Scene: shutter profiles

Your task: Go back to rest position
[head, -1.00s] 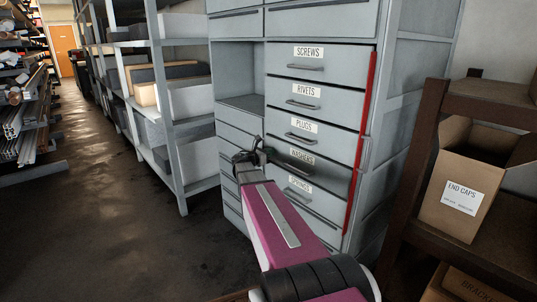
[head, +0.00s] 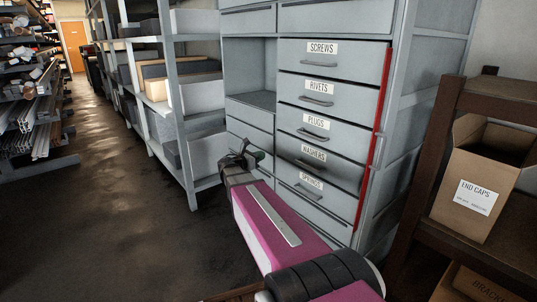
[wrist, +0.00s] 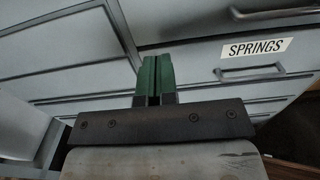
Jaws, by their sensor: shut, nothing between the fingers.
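My gripper (head: 250,155) is in front of the grey drawer cabinet (head: 398,105), at the height of the lower drawers and left of the WASHERS label. In the wrist view its two green fingers (wrist: 155,78) are together with nothing between them. The SPRINGS drawer (wrist: 262,60) shows to the right of the fingers. My arm reaches up from the bottom of the head view. I cannot tell whether the fingertips touch the cabinet.
A brown rack (head: 420,185) at the right holds an open END CAPS box (head: 477,180). Grey shelving (head: 180,120) stands left of the cabinet. The dark floor (head: 95,220) at the left is clear. A red strip (head: 378,115) edges the cabinet.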

